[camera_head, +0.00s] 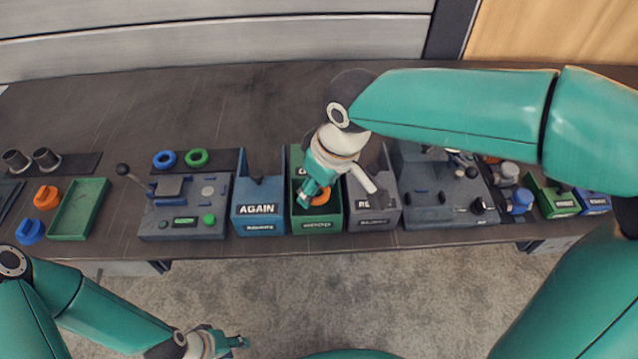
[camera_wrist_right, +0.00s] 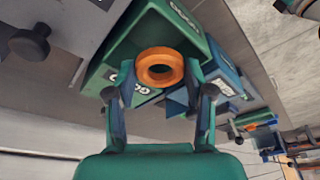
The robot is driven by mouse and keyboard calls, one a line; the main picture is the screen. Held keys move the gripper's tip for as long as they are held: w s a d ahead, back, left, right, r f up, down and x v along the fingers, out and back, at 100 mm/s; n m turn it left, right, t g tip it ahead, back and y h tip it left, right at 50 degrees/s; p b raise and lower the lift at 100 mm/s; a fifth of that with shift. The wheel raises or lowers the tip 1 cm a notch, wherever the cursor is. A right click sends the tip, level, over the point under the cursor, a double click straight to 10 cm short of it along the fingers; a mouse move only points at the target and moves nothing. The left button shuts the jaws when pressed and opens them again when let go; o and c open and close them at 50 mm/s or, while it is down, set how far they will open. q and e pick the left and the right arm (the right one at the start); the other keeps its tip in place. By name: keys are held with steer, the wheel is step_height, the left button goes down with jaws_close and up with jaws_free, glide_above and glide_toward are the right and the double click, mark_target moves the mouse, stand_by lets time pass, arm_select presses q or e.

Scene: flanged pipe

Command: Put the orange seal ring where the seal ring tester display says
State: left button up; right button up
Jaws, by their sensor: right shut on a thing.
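The orange seal ring (camera_head: 321,197) is at the mouth of the green bin (camera_head: 318,226), held by my right gripper (camera_head: 312,193). In the right wrist view the ring (camera_wrist_right: 160,67) shows at the fingertips of my right gripper (camera_wrist_right: 159,88), over the green bin (camera_wrist_right: 186,30), whose label begins "GO". I cannot tell if the ring touches the bin. The seal ring tester (camera_head: 158,217) has a lit green display (camera_head: 184,220), too small to read. My left gripper (camera_head: 236,343) is low in front of the table, away from the objects; its jaw opening is unclear.
A blue "AGAIN" bin (camera_head: 258,225) stands left of the green bin, a grey bin (camera_head: 373,220) with a partly hidden label right of it. Blue (camera_head: 165,159) and green (camera_head: 197,158) rings lie behind the tester. A grey fixture (camera_head: 440,212) is further right.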

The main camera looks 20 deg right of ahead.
mark_target(321, 194)
steer(key=shift+f+b, duration=1.45)
steer(key=shift+f, duration=0.35)
stand_by(0.4)
steer(key=o, duration=1)
steer(key=shift+f, duration=0.1)
steer(key=shift+c, duration=0.4)
steer(key=shift+o, duration=0.7)
